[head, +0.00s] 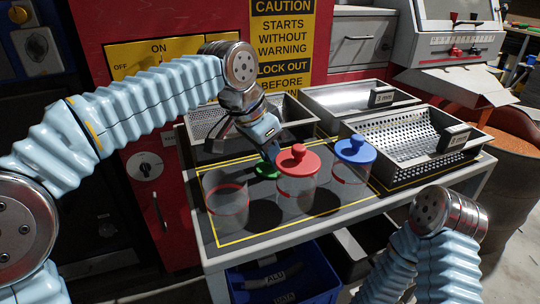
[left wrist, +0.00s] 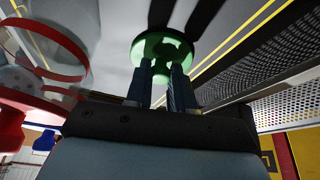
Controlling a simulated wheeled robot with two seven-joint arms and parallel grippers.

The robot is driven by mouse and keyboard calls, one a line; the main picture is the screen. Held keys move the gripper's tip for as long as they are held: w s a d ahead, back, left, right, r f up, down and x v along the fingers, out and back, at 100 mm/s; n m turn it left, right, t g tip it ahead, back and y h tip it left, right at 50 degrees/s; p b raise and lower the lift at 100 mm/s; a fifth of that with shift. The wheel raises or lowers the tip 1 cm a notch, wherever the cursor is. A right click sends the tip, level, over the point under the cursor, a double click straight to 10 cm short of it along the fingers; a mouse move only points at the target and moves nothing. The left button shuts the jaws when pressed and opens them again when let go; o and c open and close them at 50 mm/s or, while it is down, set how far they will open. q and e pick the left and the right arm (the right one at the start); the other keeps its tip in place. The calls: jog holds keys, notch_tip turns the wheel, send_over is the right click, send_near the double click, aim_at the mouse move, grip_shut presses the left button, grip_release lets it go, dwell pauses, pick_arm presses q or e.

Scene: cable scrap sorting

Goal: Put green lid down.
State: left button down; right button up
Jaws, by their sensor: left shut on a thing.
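My left gripper (head: 271,152) is shut on the green lid (head: 266,170), and the lid is at or just above the table top behind the jars; I cannot tell whether it touches. In the left wrist view the two fingers (left wrist: 161,84) hold the knob of the green lid (left wrist: 150,42). An open clear jar with a red band (head: 227,200) stands in front and to the left of the lid. A clear jar with a red lid (head: 297,162) stands just right of the green lid and partly covers it.
A jar with a blue lid (head: 355,151) stands further right. Perforated trays (head: 415,140) line the back and right of the table (head: 262,226). The marked area's front is clear. A blue bin (head: 285,275) is below. My right arm's gripper is out of sight.

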pick_arm(q)
jog(key=c, duration=1.4)
grip_release()
jog(key=shift+f, duration=0.15)
jog(key=o, duration=0.4)
jog(key=shift+r, duration=0.35)
jog(key=p+v, duration=0.2)
jog(key=v, duration=0.9)
jog(key=shift+a+r, duration=0.1)
jog(key=shift+r, duration=0.3)
